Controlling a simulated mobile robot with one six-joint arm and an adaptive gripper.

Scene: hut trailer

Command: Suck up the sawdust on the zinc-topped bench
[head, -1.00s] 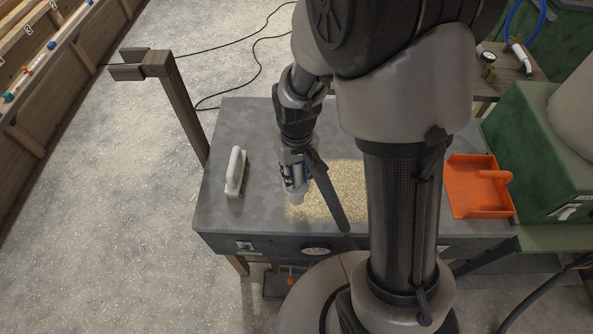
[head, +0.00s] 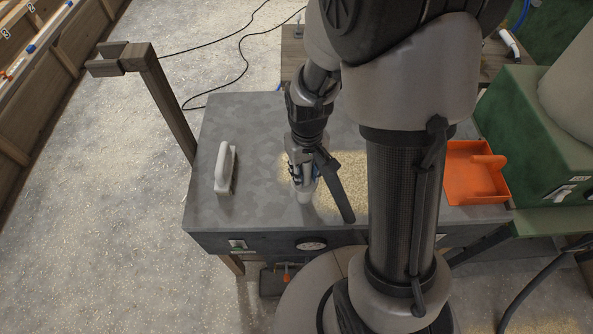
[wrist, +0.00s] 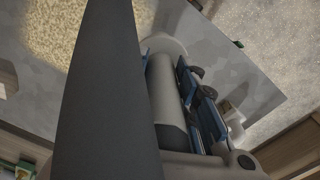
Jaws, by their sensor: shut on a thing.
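The zinc-topped bench (head: 255,125) is a grey slab in the middle of the head view. A pale patch of sawdust (head: 348,172) lies on its front middle, partly hidden behind my arm. It also shows at the upper left of the wrist view (wrist: 72,28). My gripper (head: 303,176) is shut on a pale cylindrical nozzle (wrist: 165,90), its blue-padded fingers (wrist: 206,110) beside it. The nozzle's whitish tip (head: 304,194) points down at the left front part of the patch. I cannot tell whether it touches the bench top.
A white-handled brush or float (head: 225,168) lies at the bench's left. An orange dustpan-like scoop (head: 472,182) sits at its right, beside a green machine (head: 515,130). A wooden post (head: 168,105) rises at the left edge. Dark cables (head: 243,65) cross the floor behind.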

